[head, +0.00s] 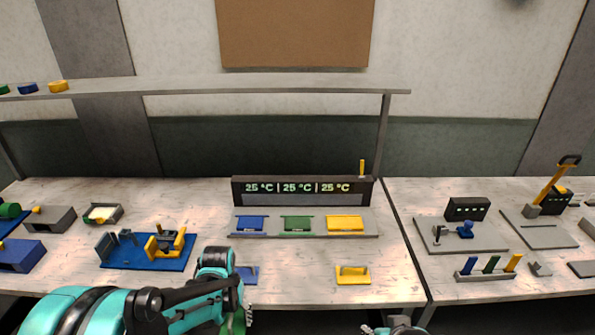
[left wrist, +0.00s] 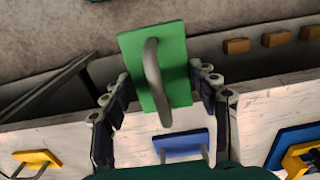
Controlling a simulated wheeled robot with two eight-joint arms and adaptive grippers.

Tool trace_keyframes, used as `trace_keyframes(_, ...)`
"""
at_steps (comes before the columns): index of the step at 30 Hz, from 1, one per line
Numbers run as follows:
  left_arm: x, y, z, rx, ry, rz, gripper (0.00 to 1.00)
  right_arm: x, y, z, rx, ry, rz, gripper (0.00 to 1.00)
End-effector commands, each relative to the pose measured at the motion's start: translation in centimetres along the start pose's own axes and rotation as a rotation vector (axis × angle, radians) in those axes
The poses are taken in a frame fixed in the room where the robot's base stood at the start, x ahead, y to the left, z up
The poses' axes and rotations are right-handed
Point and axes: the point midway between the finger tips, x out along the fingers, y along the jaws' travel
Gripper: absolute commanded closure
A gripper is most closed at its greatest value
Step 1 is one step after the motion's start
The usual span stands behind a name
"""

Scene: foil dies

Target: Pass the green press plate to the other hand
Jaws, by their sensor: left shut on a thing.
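The green press plate (left wrist: 180,65), a flat rectangle with a grey arched handle, sits between the fingers of my left gripper (left wrist: 160,92), which is shut on it. In the head view a small part of the green plate (head: 236,324) shows at the bottom edge, below my left wrist. My left gripper is in front of the table's near edge, left of centre, and its fingers are mostly hidden there. My right gripper (head: 394,329) only peeks in at the bottom edge, right of the plate and apart from it; its fingers cannot be made out clearly.
A blue plate (head: 247,274) and a yellow plate (head: 353,274) with handles lie near the table's front edge. Behind them stands a station (head: 304,190) reading 25 °C, with blue, green and yellow parts before it. A blue fixture (head: 147,252) stands left.

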Motion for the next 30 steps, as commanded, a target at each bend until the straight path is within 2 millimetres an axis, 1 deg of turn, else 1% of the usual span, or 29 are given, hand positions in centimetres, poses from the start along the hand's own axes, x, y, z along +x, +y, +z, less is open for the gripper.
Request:
trace_keyframes(1, 1.8, 0.0, 0.0, 0.000, 0.000, 0.000, 0.95, 1.4, 0.0, 1.0, 0.000, 0.000, 0.000, 0.60)
trace_keyframes(4, 3.1, 0.0, 0.0, -0.001, 0.000, 0.000, 0.95, 2.5, 0.0, 1.8, 0.000, 0.000, 0.000, 0.60)
trace_keyframes(9, 4.0, 0.0, 0.0, -0.001, 0.000, 0.000, 0.95, 3.3, 0.0, 2.3, 0.000, 0.000, 0.000, 0.60)
trace_keyframes(14, 3.9, 0.1, 0.0, 0.002, 0.000, 0.000, 0.95, 3.2, 0.0, 2.3, 0.000, 0.000, 0.000, 0.60)
trace_keyframes(17, 3.5, 0.6, -0.2, 0.025, 0.000, 0.000, 0.95, 3.2, 0.0, 2.3, 0.000, 0.000, 0.000, 0.60)
trace_keyframes(20, 2.5, 1.7, -0.6, 0.083, 0.000, 0.000, 0.95, 3.2, 0.0, 2.3, 0.000, 0.000, 0.000, 0.60)
trace_keyframes(23, 0.9, 3.5, -1.2, 0.175, 0.000, 0.000, 0.95, 3.2, 0.0, 2.3, 0.000, 0.000, 0.000, 0.60)
trace_keyframes(30, -3.5, 8.4, -3.0, 0.442, 0.000, 0.000, 0.95, 3.2, 0.0, 2.3, 0.000, 0.000, 0.000, 0.60)
